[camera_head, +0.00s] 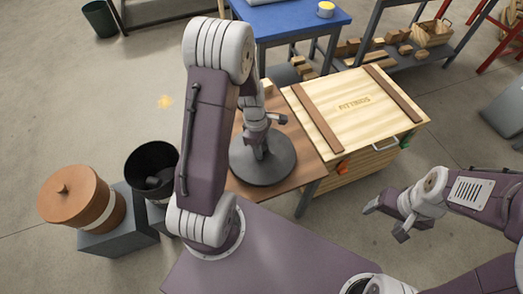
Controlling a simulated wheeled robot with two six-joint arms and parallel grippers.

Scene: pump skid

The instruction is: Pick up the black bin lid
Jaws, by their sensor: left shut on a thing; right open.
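The black bin lid (276,173) is a dark round disc at the brown wooden table, in the middle of the view. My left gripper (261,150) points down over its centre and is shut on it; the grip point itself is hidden. I cannot tell whether the lid rests on the tabletop or is slightly above it. The black bin (140,158) stands open at the left, partly behind my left arm, with something dark inside. My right gripper (385,220) is open and empty over the floor at the right.
The brown table (309,166) adjoins a wooden crate (345,95) marked "FITTINGS". A terracotta pot with a lid (78,197) sits on a grey block (112,243) at the left. A blue table (285,20) stands behind.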

